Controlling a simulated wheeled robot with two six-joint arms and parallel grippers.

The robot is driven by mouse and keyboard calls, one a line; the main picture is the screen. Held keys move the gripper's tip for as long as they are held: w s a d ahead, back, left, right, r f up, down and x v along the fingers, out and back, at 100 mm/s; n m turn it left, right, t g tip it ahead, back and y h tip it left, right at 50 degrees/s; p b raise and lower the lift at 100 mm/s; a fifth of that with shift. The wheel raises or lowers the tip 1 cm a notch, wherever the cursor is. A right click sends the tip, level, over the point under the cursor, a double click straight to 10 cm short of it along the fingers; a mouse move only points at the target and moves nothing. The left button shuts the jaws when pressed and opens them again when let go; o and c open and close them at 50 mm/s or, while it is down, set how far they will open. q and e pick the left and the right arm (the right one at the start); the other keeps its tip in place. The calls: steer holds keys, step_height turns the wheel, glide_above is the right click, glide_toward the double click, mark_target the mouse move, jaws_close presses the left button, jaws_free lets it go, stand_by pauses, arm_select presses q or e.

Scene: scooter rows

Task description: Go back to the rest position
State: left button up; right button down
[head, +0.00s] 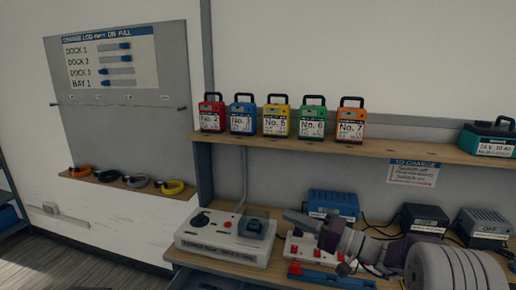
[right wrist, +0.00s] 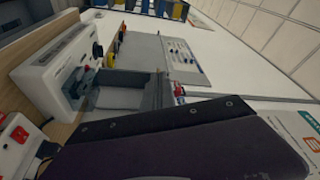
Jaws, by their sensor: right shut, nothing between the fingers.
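My right arm comes in from the lower right in the head view, over the bench. Its dark right gripper (head: 298,217) points left, just right of a grey box on the white console, and is shut with nothing in it. I cannot tell its exact height over the bench. In the right wrist view the dark gripper body (right wrist: 180,145) fills the lower part, and the console (right wrist: 60,75) shows beyond it. My left gripper is not in view.
The white console (head: 225,240) bears a grey box (head: 257,227). Blue (head: 333,205) and grey (head: 484,227) chargers stand at the back of the bench. Above is a shelf (head: 375,147) with several coloured batteries (head: 276,120). A grey board (head: 120,110) hangs on the left wall.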

steer(key=s+a+f+n+g+h+b, duration=0.1)
steer(key=s+a+f+n+g+b, duration=0.4)
steer(key=s+a+f, duration=0.45)
steer(key=s+d+f+g+h+b, duration=0.1)
steer(key=s+f+g+h, duration=0.2)
steer(key=s+f, duration=0.3)
steer(key=s+f+g+h+b, duration=0.1)
steer(key=s+f+g+h, duration=0.25)
steer(key=f, duration=0.45)
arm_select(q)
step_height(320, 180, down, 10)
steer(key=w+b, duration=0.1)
arm_select(e)
steer(key=s+d+f+m+t+h, duration=0.1)
steer(key=s+d+f+h, duration=0.1)
steer(key=d+f+h, duration=0.35)
steer(key=s+d+f+m+t+h, duration=0.1)
steer(key=s+d+f+h, duration=0.2)
steer(key=d+f, duration=0.6)
arm_select(q)
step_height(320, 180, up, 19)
steer(key=p, duration=1.8)
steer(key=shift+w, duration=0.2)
arm_select(e)
step_height(320, 180, up, 21)
steer(key=w+d+m, duration=0.1)
steer(key=w+d, duration=0.1)
steer(key=shift+d+t+h, duration=0.3)
steer(key=shift+t, duration=0.05)
steer(key=shift+f, duration=0.1)
